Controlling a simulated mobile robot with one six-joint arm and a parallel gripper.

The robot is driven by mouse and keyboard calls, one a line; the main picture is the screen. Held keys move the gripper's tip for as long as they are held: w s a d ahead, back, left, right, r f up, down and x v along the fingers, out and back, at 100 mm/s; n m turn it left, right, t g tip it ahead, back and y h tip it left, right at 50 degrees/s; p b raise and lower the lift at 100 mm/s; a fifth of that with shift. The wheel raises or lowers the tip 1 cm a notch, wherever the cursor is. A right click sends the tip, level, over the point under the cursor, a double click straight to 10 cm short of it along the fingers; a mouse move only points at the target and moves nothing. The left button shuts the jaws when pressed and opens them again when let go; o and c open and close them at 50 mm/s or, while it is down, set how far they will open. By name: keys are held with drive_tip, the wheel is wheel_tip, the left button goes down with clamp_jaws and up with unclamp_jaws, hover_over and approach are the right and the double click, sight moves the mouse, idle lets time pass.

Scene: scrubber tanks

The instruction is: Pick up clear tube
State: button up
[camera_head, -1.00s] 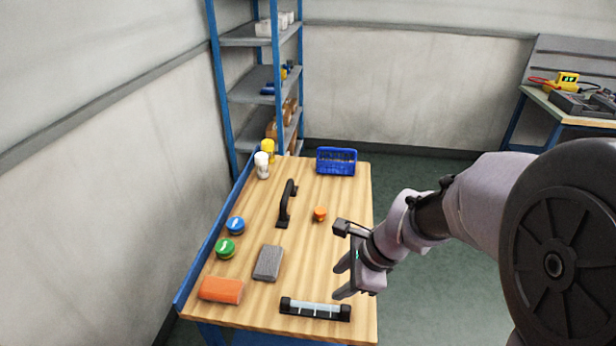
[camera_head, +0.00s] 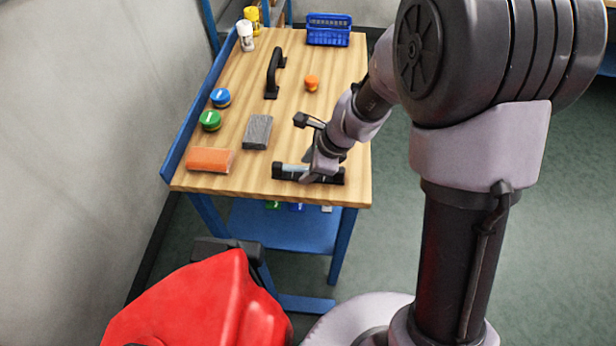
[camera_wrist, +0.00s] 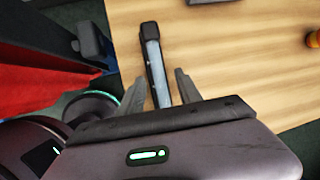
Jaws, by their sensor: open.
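The clear tube (camera_head: 296,171) lies in a black-ended holder (camera_head: 281,171) near the front edge of the wooden table. My gripper (camera_head: 312,178) is low over the right part of the tube, which partly hides it. In the wrist view the clear tube (camera_wrist: 157,75) runs between the two open fingers of my gripper (camera_wrist: 161,90), with a black end block (camera_wrist: 149,30) beyond them. The fingers stand apart on either side of the tube. I cannot tell how far down they reach.
A grey block (camera_head: 258,132) and an orange block (camera_head: 210,160) lie left of the tube. Green (camera_head: 210,120) and blue (camera_head: 221,97) round pieces, a black handle (camera_head: 275,73), an orange knob (camera_head: 311,83) and a blue basket (camera_head: 328,29) are farther back.

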drive_tip(key=shift+r, duration=0.2)
drive_tip(key=shift+c, duration=0.6)
clamp_jaws()
